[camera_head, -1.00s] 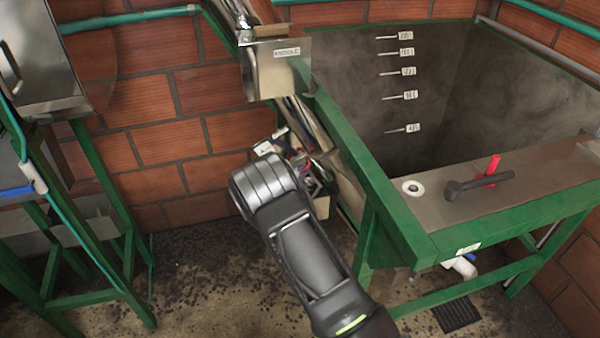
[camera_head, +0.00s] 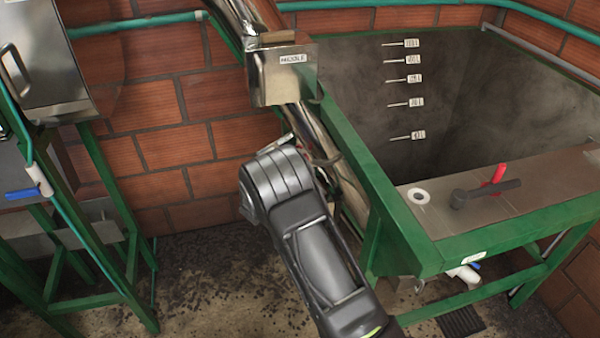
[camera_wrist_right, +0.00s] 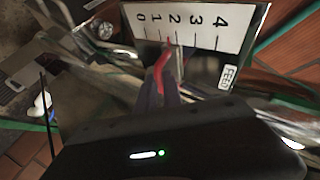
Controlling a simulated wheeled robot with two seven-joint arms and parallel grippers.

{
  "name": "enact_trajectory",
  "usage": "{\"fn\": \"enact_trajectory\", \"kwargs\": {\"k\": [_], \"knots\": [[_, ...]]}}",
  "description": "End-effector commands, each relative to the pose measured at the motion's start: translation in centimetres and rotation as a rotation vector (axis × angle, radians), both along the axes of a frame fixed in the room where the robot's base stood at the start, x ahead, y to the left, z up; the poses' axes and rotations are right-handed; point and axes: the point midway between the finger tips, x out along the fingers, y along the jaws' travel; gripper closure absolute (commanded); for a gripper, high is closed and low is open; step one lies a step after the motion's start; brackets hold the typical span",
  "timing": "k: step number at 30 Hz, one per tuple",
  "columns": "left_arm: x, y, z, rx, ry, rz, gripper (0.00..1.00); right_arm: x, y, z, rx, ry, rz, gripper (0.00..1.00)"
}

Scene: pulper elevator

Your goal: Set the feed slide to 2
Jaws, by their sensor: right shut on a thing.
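The feed scale (camera_wrist_right: 187,25) is a white plate numbered 0 to 4, with a small FEED label (camera_wrist_right: 229,77) beside it. A red slide handle (camera_wrist_right: 160,70) stands in front of the scale. Its upper end is close to the 2 mark, seemingly slightly towards the 1 side, though the slanted view makes the exact reading uncertain. My right gripper (camera_wrist_right: 163,98) is shut on the red handle. My left gripper is in neither current view.
A green-framed tank (camera_head: 400,215) with volume marks stands at the right. A labelled metal box (camera_head: 283,75) on a slanted steel tube (camera_head: 318,125) is just above my arm. A green stand (camera_head: 118,190) is at the left, with open floor between.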

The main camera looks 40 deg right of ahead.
Motion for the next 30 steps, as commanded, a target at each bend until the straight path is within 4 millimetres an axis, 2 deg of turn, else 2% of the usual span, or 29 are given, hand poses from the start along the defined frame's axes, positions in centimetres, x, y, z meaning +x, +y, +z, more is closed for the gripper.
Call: {"fn": "enact_trajectory", "kwargs": {"k": [1, 2, 3, 10, 20, 25, 30], "knots": [[0.0, 0.0, 0.0, 0.0, 0.0, 0.0, 1.0, 0.1, 0.0, 0.2, -0.002, -0.003, 0.0, 1.0], [0.0, 0.0, 0.0, 0.0, 0.0, 0.0, 1.0, 0.1, 0.0, 0.2, -0.002, -0.003, 0.0, 0.89], [0.0, 0.0, 0.0, 0.0, 0.0, 0.0, 1.0, 0.1, 0.0, 0.2, -0.002, -0.003, 0.0, 0.85], [0.0, 0.0, 0.0, 0.0, 0.0, 0.0, 1.0, 0.0, 0.0, 0.1, -0.001, -0.002, 0.0, 0.68], [0.0, 0.0, -0.1, 0.0, 0.0, 0.0, 1.0, -0.1, 0.3, 0.0, 0.0, -0.001, 0.0, 0.68], [0.0, 0.0, -0.5, -0.001, -0.001, -0.001, 1.0, -1.0, 1.8, 0.5, 0.001, -0.002, 0.001, 0.68], [0.1, 0.0, -1.1, -0.002, -0.004, -0.001, 1.0, -2.4, 4.3, 1.2, 0.002, -0.002, 0.003, 0.68]]}}
